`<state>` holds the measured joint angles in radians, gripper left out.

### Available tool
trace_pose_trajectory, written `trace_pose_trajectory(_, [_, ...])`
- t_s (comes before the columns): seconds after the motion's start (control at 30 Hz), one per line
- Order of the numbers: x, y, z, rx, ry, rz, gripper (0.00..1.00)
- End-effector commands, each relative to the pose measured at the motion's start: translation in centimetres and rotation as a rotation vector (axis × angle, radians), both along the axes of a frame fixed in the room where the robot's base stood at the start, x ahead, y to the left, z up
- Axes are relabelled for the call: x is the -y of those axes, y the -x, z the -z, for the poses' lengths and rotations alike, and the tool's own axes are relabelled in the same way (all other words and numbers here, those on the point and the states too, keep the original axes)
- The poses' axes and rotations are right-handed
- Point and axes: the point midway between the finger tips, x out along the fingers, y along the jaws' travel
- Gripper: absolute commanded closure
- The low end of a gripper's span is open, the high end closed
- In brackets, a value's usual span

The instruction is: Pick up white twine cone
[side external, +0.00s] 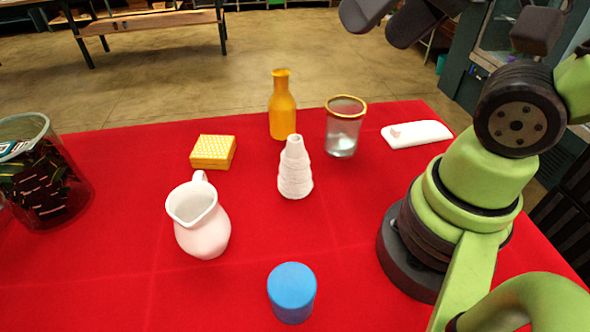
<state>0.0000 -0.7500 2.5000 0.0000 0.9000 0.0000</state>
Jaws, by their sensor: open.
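The white twine cone (295,171) stands upright near the middle of the red table. It is ridged, wide at the base and narrow at the top, and nothing touches it. My gripper (380,22) shows only in part at the top edge, as dark fingers above and beyond the table's far right part. It is open, with nothing seen between its fingers, and is well apart from the cone. The rest of it is cut off by the frame.
A yellow bottle (282,112) and gold-rimmed glass (343,134) stand close behind the cone. A white pitcher (200,225), yellow box (212,152), blue cylinder (292,293), white slab (416,134) and filled glass container (48,190) stand around the red table (130,290).

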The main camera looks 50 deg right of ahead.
Motion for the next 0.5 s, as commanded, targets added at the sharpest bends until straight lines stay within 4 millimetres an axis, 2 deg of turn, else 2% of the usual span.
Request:
trace_pose_trajectory(0.13, [-0.1,-0.3,0.2,-0.035,0.027,-0.038,0.22])
trace_pose_trajectory(0.23, [-0.3,-0.9,0.8,-0.122,0.100,-0.134,0.22])
trace_pose_trajectory(0.5, [-1.4,-4.2,4.2,-0.485,0.461,-0.595,0.22])
